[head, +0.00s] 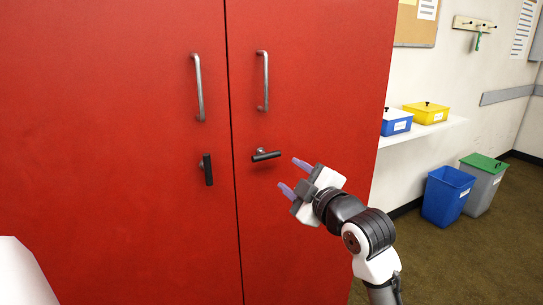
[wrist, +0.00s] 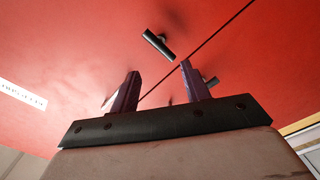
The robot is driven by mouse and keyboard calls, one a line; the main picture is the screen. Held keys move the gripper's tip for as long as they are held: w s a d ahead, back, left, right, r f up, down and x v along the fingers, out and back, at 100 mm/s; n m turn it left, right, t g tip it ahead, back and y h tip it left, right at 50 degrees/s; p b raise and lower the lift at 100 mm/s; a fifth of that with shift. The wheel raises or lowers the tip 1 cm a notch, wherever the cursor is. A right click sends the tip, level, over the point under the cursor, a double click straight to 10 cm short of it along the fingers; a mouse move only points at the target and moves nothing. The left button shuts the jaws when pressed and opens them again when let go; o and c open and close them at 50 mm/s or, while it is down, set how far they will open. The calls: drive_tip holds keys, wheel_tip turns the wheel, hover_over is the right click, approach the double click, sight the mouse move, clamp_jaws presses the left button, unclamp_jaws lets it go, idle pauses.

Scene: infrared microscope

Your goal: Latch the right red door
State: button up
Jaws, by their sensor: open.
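The right red door (head: 300,90) stands flush beside the left red door (head: 110,130), with a thin seam between them. Its black latch lever (head: 265,156) lies nearly horizontal, turned to the right from its pivot, below the door's metal pull handle (head: 263,80). My gripper (head: 290,176) is open and empty. In the head view it is just right of and below that lever, apart from it. In the wrist view, a black lever (wrist: 158,44) shows beyond the purple fingertips, lying across the seam's direction. Another dark lever is partly hidden behind the right finger.
The left door's black lever (head: 207,169) hangs vertical below its pull handle (head: 198,87). Right of the cabinet, a shelf (head: 430,130) holds a blue box (head: 397,122) and a yellow box (head: 427,113). A blue bin (head: 446,195) and a grey bin (head: 485,185) stand on the floor.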

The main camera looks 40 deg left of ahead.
sight(268, 158)
drive_tip(key=p+x, duration=0.3)
drive_tip(key=x, duration=0.9)
drive_tip(key=shift+a+r+p, duration=0.1)
drive_tip(key=shift+a+p, duration=0.15)
drive_tip(key=shift+p, duration=0.05)
